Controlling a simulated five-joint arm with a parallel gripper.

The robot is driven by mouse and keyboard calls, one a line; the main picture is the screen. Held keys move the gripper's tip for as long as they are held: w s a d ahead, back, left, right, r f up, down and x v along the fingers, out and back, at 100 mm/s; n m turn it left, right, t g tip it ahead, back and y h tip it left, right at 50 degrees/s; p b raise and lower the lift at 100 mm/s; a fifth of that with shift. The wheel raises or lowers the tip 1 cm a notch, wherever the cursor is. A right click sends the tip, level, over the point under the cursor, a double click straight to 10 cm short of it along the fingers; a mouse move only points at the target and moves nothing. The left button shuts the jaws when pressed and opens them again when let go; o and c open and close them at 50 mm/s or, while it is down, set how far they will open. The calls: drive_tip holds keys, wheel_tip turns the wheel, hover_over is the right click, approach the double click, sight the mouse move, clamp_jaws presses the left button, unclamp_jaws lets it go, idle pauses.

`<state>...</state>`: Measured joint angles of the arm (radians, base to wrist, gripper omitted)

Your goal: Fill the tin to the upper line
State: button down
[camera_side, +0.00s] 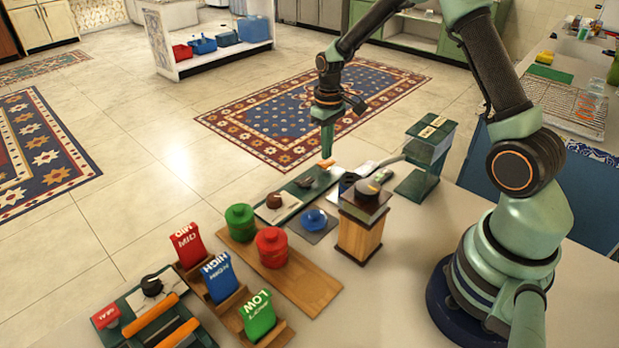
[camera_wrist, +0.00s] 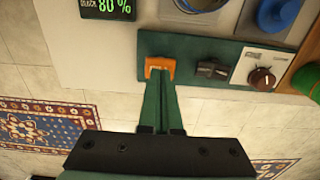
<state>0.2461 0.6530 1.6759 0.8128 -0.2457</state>
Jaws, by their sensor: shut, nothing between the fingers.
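My gripper (camera_side: 327,152) points down over the far end of a dark green control panel (camera_side: 297,196). In the wrist view its green fingers (camera_wrist: 158,84) are together and empty, with their tips at an orange piece (camera_wrist: 160,68) on the panel (camera_wrist: 215,80). I cannot tell whether they touch it. A black switch (camera_wrist: 211,69) and a brown knob (camera_wrist: 262,79) are beside the orange piece. A round pale metallic rim (camera_wrist: 196,6) is cut off at the top of the wrist view; I cannot tell whether it is the tin. No fill line is visible.
A display (camera_wrist: 108,8) reads 80 %. A wooden box (camera_side: 360,235), blue lidded thing (camera_side: 315,219), green pot (camera_side: 240,221) and red pot (camera_side: 271,246) stand nearby. Red, blue and green label blocks (camera_side: 219,277) are at the front left. A green stand (camera_side: 425,160) is right of my gripper.

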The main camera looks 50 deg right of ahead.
drive_tip(key=shift+f, duration=0.15)
drive_tip(key=shift+f, duration=0.9)
idle(7.0)
